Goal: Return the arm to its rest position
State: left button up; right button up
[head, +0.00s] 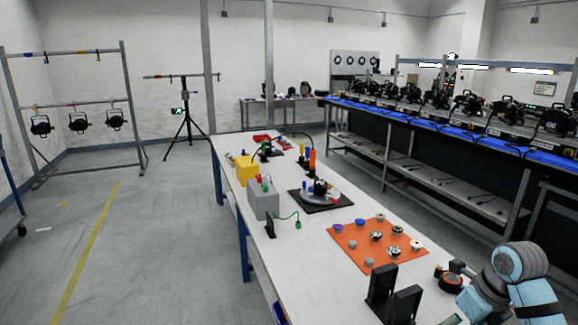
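Part of my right arm (520,264), blue and grey, shows at the lower right corner, over the near right edge of the white workbench (330,258). I cannot make out its gripper; the wrist end runs toward the bottom edge of the picture. My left arm and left gripper are not in view. An orange mat (348,241) with several small round parts lies on the bench, to the left of the arm and apart from it.
Two black upright blocks (381,284) stand at the bench's near end. A black and orange round item (450,283) lies close to my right arm. Open floor (150,245) lies left.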

jog(key=w+a+f+m+t+y, duration=0.25)
jog(key=a+f+m+y, duration=0.25)
jog(key=a+f+y, duration=0.5)
jog(key=s+d+f+m+t+h, duration=0.2)
jog(key=d+f+m+t+h, duration=0.5)
jog(key=d+m, duration=0.55)
jog(key=s+d+f+m+g+h, duration=0.1)
jog(key=s+d+f+m+h, duration=0.5)
jog(key=s+d+f+m, duration=0.45)
jog(key=s+d+f+m+g+h, duration=0.1)
jog(key=s+d+f+m+g, duration=0.2)
jog(key=s, duration=0.5)
jog(key=s+d+f+m+g+h, duration=0.2)
jog(key=s+d+f+g, duration=0.15)
jog(key=s, duration=0.45)
jog(key=s+d+f+m+g+h, duration=0.1)
jog(key=s+d+f+m+g, duration=0.15)
jog(key=s, duration=0.65)
jog(key=s+a+f+m, duration=0.2)
jog(key=s+a+f, duration=0.1)
jog(key=s+f, duration=0.15)
jog(key=s+a+f+y, duration=0.1)
jog(key=a+f, duration=0.3)
jog(key=a, duration=1.1)
jog(key=s+a+f+m+g+y, duration=0.1)
jog(key=a+f+y, duration=0.3)
jog(key=a, duration=1.1)
jog(key=shift+f, duration=0.2)
